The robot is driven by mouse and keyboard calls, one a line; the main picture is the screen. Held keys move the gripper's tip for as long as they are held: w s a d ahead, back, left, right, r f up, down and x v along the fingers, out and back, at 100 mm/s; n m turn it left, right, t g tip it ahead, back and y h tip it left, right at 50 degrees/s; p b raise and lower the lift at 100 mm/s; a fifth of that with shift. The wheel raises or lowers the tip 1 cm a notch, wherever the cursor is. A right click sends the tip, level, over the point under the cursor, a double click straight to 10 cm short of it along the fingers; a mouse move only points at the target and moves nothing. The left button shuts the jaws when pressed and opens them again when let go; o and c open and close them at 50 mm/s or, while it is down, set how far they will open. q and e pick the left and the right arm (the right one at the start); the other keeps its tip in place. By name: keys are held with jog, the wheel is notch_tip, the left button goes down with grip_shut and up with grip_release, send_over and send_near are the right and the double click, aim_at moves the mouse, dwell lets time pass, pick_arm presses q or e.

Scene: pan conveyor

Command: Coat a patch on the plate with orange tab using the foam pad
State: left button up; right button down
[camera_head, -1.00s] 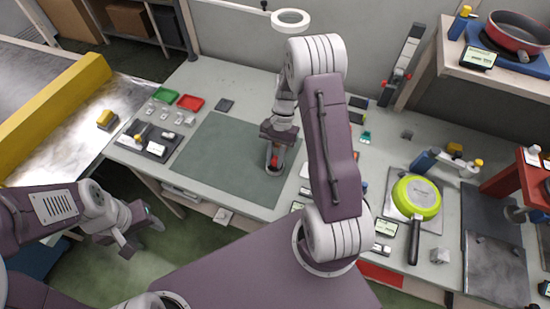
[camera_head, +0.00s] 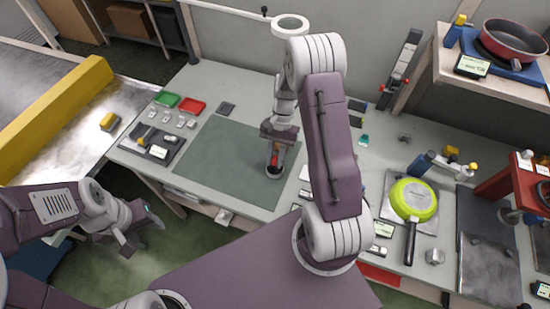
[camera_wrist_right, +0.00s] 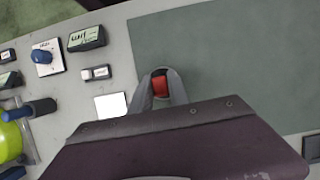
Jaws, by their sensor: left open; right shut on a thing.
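My right gripper (camera_head: 275,170) is low over the dark green mat (camera_head: 222,166), with its fingers pointing down. It is shut on a red block-like thing (camera_wrist_right: 160,87), seen between the fingers in the right wrist view. I cannot tell whether this is the foam pad, as the gripper body hides much of it. My left gripper (camera_head: 140,236) is open and empty, off the table's front left side, above the floor. I cannot make out a plate with an orange tab. Small pale pieces (camera_head: 168,118) lie beyond the mat's left side, too small to identify.
A dark tray (camera_head: 171,153) with tools is left of the mat, near green (camera_head: 168,99) and red (camera_head: 192,105) trays. A lime pan (camera_head: 413,199) and dark metal sheet (camera_head: 490,255) occupy the right.

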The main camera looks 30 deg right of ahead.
aim_at(275, 158)
notch_tip(275, 158, up, 5)
jog(key=p, duration=0.3)
jog(key=shift+f+p, duration=0.15)
jog(key=shift+p, duration=0.25)
jog(key=shift+f, duration=0.1)
jog(key=a+r+n+g+h, duration=0.1)
jog(key=a+r+n+h, duration=0.2)
jog(key=n, duration=0.6)
notch_tip(275, 158, up, 2)
jog(key=shift+a+r+n, duration=0.2)
jog(key=shift+a+n, duration=0.1)
jog(key=shift+a, duration=0.1)
